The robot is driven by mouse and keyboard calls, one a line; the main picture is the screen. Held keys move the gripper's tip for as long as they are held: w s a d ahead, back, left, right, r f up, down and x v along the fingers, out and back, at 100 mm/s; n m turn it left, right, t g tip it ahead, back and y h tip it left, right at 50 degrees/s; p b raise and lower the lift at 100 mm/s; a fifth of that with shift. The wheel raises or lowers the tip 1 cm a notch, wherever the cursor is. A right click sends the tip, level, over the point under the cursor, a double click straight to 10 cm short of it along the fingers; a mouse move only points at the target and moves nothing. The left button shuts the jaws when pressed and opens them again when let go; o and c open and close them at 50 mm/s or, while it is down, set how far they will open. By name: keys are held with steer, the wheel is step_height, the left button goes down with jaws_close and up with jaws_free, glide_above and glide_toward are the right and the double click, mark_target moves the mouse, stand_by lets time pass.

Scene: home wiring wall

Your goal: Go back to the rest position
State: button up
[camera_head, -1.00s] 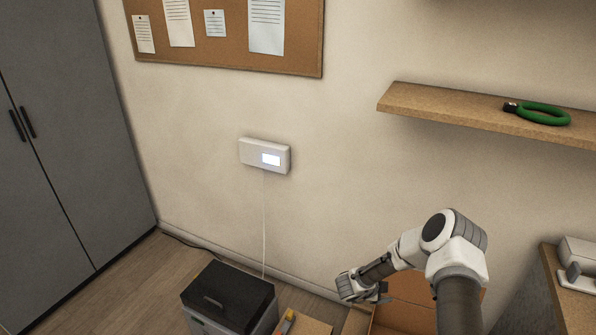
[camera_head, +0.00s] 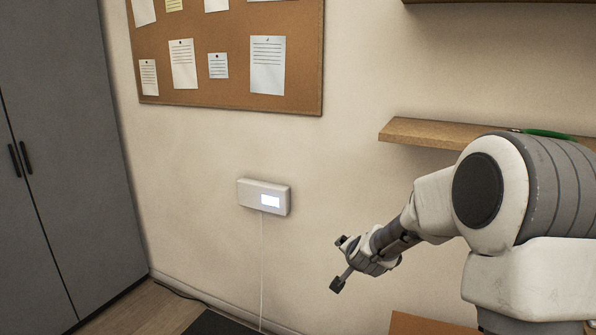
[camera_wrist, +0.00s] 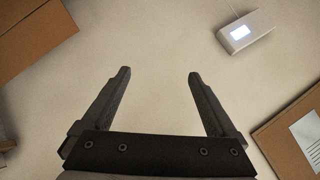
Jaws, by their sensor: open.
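My gripper (camera_head: 340,264) is raised in front of the bare wall, to the right of and lower than the white wall box. In the wrist view its two dark fingers (camera_wrist: 157,75) are spread apart with nothing between them. The white wall box (camera_head: 263,197) has a lit screen and a thin white cable hanging from it. It also shows at the upper right of the wrist view (camera_wrist: 245,31). My gripper is apart from the box and touches nothing that I can see.
A wooden shelf (camera_head: 424,132) is partly hidden behind my arm, with a green object (camera_head: 548,134) on it. A cork board (camera_head: 222,97) with papers hangs above the box. A grey cabinet (camera_head: 62,150) stands at the left. The wall between box and gripper is clear.

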steer(key=s+a+r+n+g+y+b, duration=0.1)
steer(key=s+r+n+b, duration=0.15)
steer(key=s, duration=0.55)
steer(key=s+a+r+n+g+b, duration=0.1)
steer(key=s+a+r+n+b, duration=0.15)
steer(key=s, duration=0.55)
steer(key=s+d+f+n+g+b, duration=0.1)
steer(key=s+d+f+n+b, duration=0.15)
steer(key=s, duration=0.85)
steer(key=s+d+f+n+g+b, duration=0.1)
steer(key=s+d+n+g+b, duration=0.15)
steer(key=s, duration=0.85)
step_height(320, 180, up, 22)
steer(key=p, duration=2.2)
steer(key=shift+a+r+m+h+p, duration=0.25)
steer(key=shift+a+m+h+p, duration=0.1)
steer(key=shift+a+m+h, duration=0.1)
